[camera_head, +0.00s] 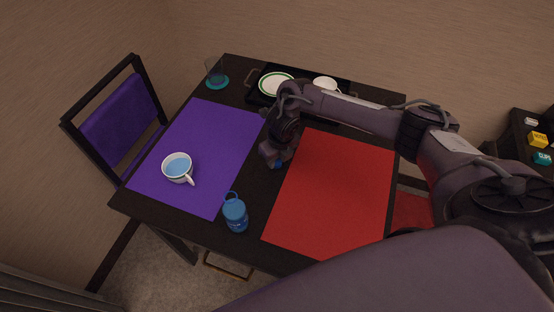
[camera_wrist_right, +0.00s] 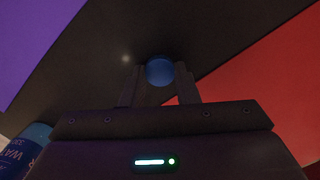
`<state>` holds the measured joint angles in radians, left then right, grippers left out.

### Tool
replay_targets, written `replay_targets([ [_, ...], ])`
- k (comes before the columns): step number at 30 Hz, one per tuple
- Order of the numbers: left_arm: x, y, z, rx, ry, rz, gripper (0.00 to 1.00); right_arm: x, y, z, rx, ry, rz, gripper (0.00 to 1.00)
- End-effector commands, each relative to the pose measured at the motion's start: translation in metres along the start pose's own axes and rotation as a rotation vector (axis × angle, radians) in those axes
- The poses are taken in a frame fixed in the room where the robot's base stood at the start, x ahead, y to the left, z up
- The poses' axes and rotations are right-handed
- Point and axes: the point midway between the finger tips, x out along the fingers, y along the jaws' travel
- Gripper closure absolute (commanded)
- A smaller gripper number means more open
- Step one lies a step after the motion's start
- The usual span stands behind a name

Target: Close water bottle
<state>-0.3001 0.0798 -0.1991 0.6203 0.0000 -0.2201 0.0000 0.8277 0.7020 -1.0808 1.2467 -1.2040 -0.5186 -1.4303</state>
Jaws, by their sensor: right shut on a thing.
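A blue water bottle (camera_head: 236,216) stands upright near the front edge of the dark table, between the two mats. A thin blue loop (camera_head: 231,197) shows at its top; I cannot tell how its mouth looks. Part of the labelled bottle also shows at the lower left of the right wrist view (camera_wrist_right: 24,150). My right gripper (camera_head: 278,160) is shut on a small round blue cap (camera_wrist_right: 160,70), above the table behind and to the right of the bottle. The cap is apart from the bottle. My left gripper is not in view.
A purple mat (camera_head: 213,139) holds a white mug (camera_head: 177,168) left of the bottle. A red mat (camera_head: 335,198) lies bare on the right. At the back are a glass (camera_head: 214,71) and a dark tray (camera_head: 258,94) with a plate (camera_head: 275,84) and cup (camera_head: 325,84).

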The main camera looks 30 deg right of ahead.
Motion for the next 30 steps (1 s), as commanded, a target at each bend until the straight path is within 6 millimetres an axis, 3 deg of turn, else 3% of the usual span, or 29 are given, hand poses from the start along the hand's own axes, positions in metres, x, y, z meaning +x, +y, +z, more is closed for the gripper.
replay_targets([
  [8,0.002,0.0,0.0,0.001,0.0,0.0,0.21,-0.029,-0.001,0.005,-0.001,-0.005,-0.001,0.93],
  [15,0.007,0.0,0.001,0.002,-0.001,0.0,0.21,-0.084,0.0,0.012,-0.002,-0.007,0.0,0.93],
  [18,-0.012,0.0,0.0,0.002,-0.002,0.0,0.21,-0.118,-0.002,0.017,-0.002,-0.007,-0.005,0.93],
  [21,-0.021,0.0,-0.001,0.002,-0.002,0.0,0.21,-0.141,-0.002,0.019,-0.001,-0.007,-0.004,0.93],
  [30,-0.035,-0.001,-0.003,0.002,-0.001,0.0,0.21,-0.184,-0.001,0.023,-0.001,-0.003,-0.001,0.93],
])
